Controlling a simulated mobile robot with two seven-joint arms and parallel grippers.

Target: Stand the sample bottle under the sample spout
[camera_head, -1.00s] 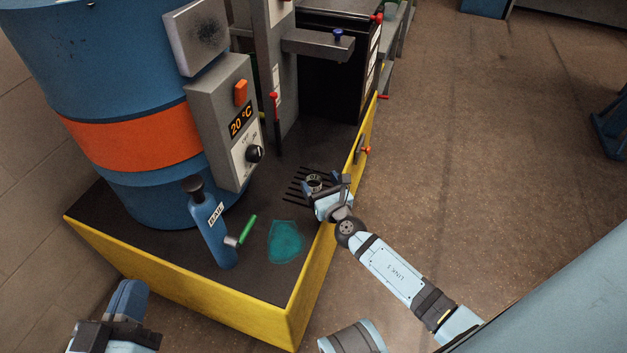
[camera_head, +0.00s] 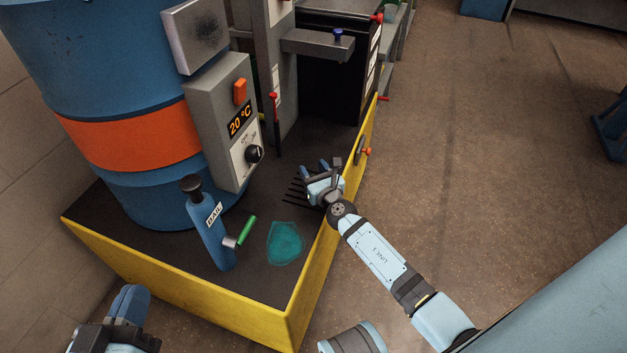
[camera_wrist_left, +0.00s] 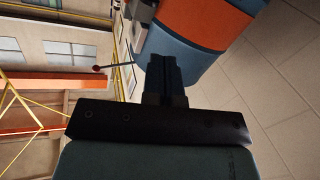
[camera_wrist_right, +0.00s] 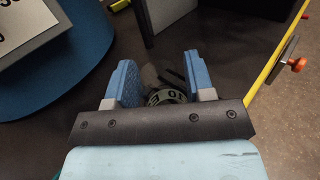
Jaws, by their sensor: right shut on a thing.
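My right gripper (camera_head: 317,169) is low over the black deck of the yellow-edged stand. In the right wrist view its two blue fingers (camera_wrist_right: 162,80) stand apart, shut on a dark round thing with a pale marked ring, which I take for the sample bottle (camera_wrist_right: 166,97). The gripper hides it in the head view, and I cannot tell whether it touches the deck. A grey arm with a blue knob (camera_head: 318,42), possibly the sample spout, juts out beyond the gripper. My left gripper (camera_head: 132,297) is shut and empty at the lower left, also in the left wrist view (camera_wrist_left: 164,75).
The stand's yellow wall (camera_head: 190,285) rims the deck. A teal puddle (camera_head: 285,243) lies in front.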

